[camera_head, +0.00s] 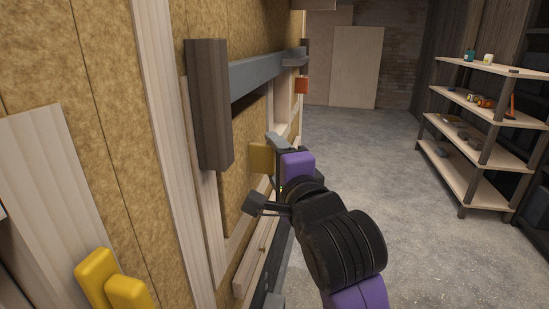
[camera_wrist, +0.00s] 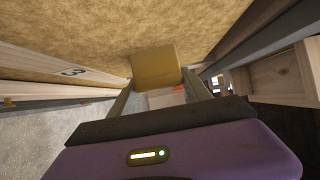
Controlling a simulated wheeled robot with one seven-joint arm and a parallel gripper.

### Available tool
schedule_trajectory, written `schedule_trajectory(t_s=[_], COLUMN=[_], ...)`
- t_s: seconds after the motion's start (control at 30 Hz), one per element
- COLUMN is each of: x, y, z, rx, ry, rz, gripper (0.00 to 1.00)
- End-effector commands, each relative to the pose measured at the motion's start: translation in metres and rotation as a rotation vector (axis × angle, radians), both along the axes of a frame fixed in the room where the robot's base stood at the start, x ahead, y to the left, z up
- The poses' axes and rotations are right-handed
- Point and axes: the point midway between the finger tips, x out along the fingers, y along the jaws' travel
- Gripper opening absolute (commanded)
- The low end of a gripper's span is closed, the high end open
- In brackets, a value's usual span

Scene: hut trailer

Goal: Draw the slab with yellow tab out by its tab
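A yellow tab (camera_head: 262,157) stands out from the insulated wall beside my gripper. The wrist view shows this block-shaped tab (camera_wrist: 155,65) straight ahead, between the tips of my two grey fingers. My gripper (camera_head: 277,160) has its fingers spread wide, one near the upper side of the tab and one lower. A thin gap seems to show at one side of the tab in the wrist view, and contact is not clear. The slab behind the tab is mostly hidden by the tab and my gripper.
A dark upright block (camera_head: 209,105) and a grey rail (camera_head: 265,72) stick out from the wall above. An orange tab (camera_head: 301,85) sits farther along. More yellow pieces (camera_head: 112,282) are at the near lower left. Shelves (camera_head: 485,112) stand right, with open floor (camera_head: 385,165) between.

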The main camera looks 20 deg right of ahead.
Motion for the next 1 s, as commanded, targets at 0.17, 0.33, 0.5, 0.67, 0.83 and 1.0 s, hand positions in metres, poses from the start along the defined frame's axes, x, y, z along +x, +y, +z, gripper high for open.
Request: schedule_trajectory(t_s=[0.17, 0.33, 0.5, 0.67, 0.83, 1.0], x=[-0.0001, -0.0002, -0.0002, -0.0002, -0.0002, -0.0004], y=[0.0001, 0.0002, 0.0003, 0.0003, 0.0003, -0.0002], z=[-0.0003, 0.0005, 0.0011, 0.0017, 0.0023, 0.0022], rx=[0.000, 0.000, 0.000, 0.000, 0.000, 0.000], ry=[0.001, -0.001, 0.000, 0.000, 0.000, 0.000], rz=[0.000, 0.001, 0.001, 0.001, 0.001, 0.000], gripper=[0.11, 0.08, 0.08, 0.08, 0.08, 0.08])
